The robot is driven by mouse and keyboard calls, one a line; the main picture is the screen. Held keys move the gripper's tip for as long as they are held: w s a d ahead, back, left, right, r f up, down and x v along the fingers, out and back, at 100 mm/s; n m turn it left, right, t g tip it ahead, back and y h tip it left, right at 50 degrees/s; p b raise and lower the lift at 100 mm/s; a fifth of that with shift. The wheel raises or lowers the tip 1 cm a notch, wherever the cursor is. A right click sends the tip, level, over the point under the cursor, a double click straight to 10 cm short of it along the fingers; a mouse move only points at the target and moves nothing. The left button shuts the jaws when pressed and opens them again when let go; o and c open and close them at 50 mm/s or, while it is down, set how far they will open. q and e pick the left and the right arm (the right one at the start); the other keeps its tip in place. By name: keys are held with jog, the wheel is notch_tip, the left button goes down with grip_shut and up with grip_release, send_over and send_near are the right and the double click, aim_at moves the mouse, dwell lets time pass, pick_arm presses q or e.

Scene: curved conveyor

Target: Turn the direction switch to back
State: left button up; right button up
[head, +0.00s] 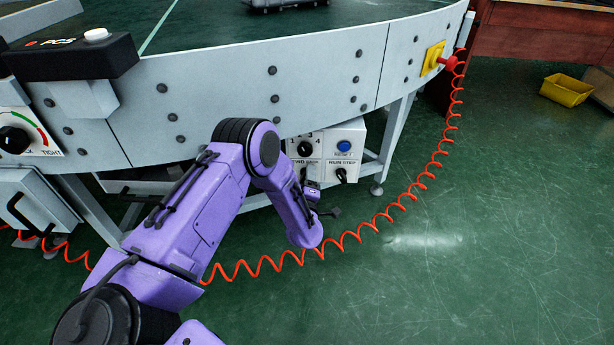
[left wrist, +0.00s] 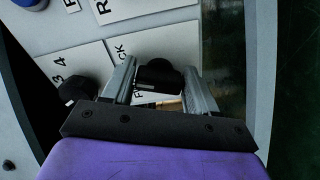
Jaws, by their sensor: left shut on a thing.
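The direction switch is a black knob (left wrist: 158,74) on a white plate (left wrist: 128,47), where the letters "CK" and an "F" show in the left wrist view. My left gripper (left wrist: 160,88) is shut on this knob, one finger on each side. Which way the knob points is hard to tell. In the head view my left gripper (head: 311,188) is at the lower part of the control panel (head: 324,137), under the conveyor's edge, and mostly hides the switch. My right gripper is in neither view.
A numbered selector knob (head: 305,149) sits just above the switch. A blue reset button (head: 344,146) and a run/step knob (head: 341,175) are to its right. A coiled red cable (head: 385,214) hangs close by my arm. The green floor (head: 480,230) at right is mostly clear.

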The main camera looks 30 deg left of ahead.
pick_arm(q)
jog(key=shift+m, duration=0.7)
jog(key=shift+f+m+p, duration=0.1)
jog(key=shift+m+p, duration=0.2)
jog(key=o, duration=1)
jog(key=shift+c, duration=0.2)
jog(key=shift+s+d, duration=0.1)
jog(key=p+v, duration=0.3)
jog(key=v, duration=0.7)
jog(key=shift+s, duration=0.2)
